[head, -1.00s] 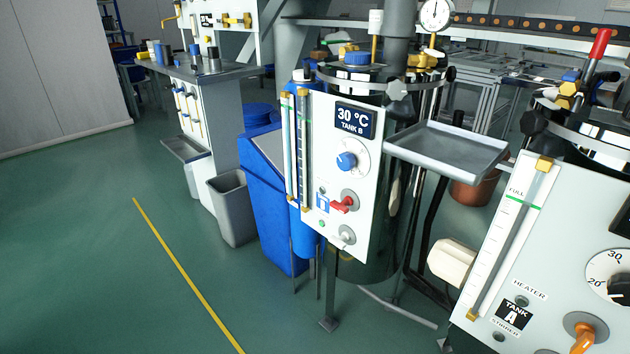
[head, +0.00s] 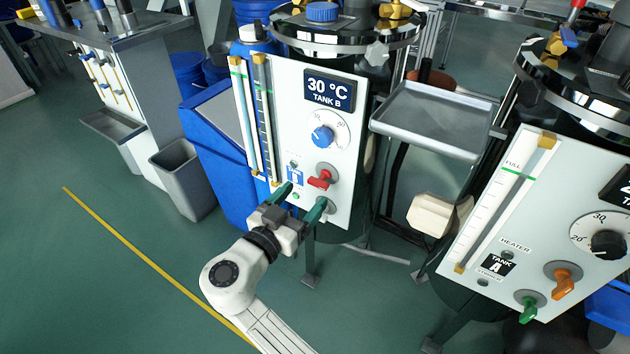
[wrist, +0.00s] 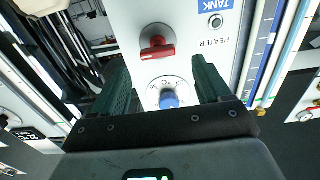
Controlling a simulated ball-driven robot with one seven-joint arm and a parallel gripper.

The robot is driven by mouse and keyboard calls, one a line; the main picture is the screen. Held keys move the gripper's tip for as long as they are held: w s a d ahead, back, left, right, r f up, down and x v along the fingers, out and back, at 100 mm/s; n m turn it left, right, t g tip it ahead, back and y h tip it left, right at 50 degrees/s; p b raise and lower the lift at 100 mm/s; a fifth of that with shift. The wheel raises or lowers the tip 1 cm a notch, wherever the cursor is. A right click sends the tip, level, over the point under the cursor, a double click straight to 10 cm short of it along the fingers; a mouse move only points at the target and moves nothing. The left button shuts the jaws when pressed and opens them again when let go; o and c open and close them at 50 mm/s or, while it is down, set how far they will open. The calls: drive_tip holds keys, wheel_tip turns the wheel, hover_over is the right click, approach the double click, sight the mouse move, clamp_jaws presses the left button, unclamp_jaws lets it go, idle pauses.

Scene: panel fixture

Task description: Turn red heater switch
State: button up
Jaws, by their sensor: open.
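The red heater switch (head: 320,180) sits on the white Tank B panel (head: 349,105), below the blue temperature knob (head: 322,136). Its red handle points to the left and slightly down. My gripper (head: 300,200) is open and empty in front of the lower panel, its green fingers just below and left of the switch. In the wrist view the panel appears upside down; the red switch (wrist: 156,46) lies between and just past the tips of my gripper (wrist: 160,72). The blue knob also shows there (wrist: 168,98). I see no clear contact with the switch.
A grey tray (head: 432,118) juts out right of the panel. The Tank A panel (head: 500,215) stands at the right, with orange and green switches. A blue cabinet (head: 215,125) and grey bin (head: 182,185) stand left.

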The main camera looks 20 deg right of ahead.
sight(316, 185)
drive_tip(key=shift+b+x, duration=0.45)
drive_tip(key=shift+x, duration=2.75)
drive_tip(key=shift+s, duration=0.1)
drive_tip(key=shift+c, duration=0.4)
drive_tip(key=c, duration=0.9)
